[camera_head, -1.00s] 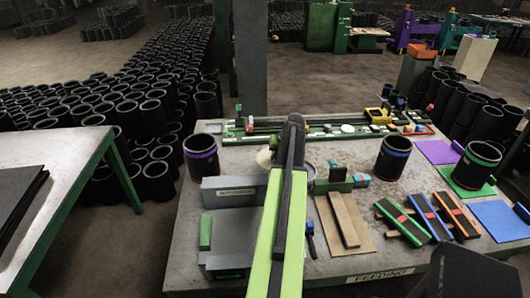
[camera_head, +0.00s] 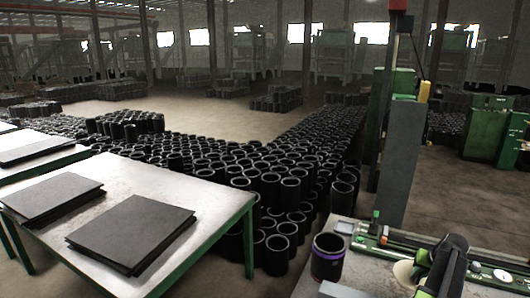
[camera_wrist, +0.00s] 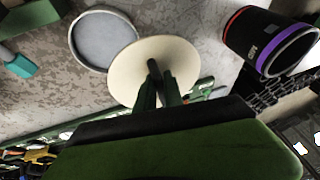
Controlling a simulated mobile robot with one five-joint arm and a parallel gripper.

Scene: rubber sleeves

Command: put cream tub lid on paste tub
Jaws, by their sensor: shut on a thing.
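The cream tub lid (camera_wrist: 179,59), a pale round disc with a dark central knob, is in the wrist view. My gripper (camera_wrist: 157,88) is shut on the knob. The lid also shows as a pale sliver in the head view (camera_head: 403,272), left of my dark gripper (camera_head: 440,268). An open round tub with grey contents, apparently the paste tub (camera_wrist: 104,41), stands left of the lid in the wrist view. The lid overlaps the tub's right edge in that picture and is not centred over it. The height gap is unclear. I cannot make out the tub in the head view.
A black sleeve with a purple band (camera_head: 328,258) stands left of the lid; it is at the right in the wrist view (camera_wrist: 270,42). A green rail fixture (camera_head: 400,246) runs along the bench's far side. A table with black sheets (camera_head: 130,232) stands left.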

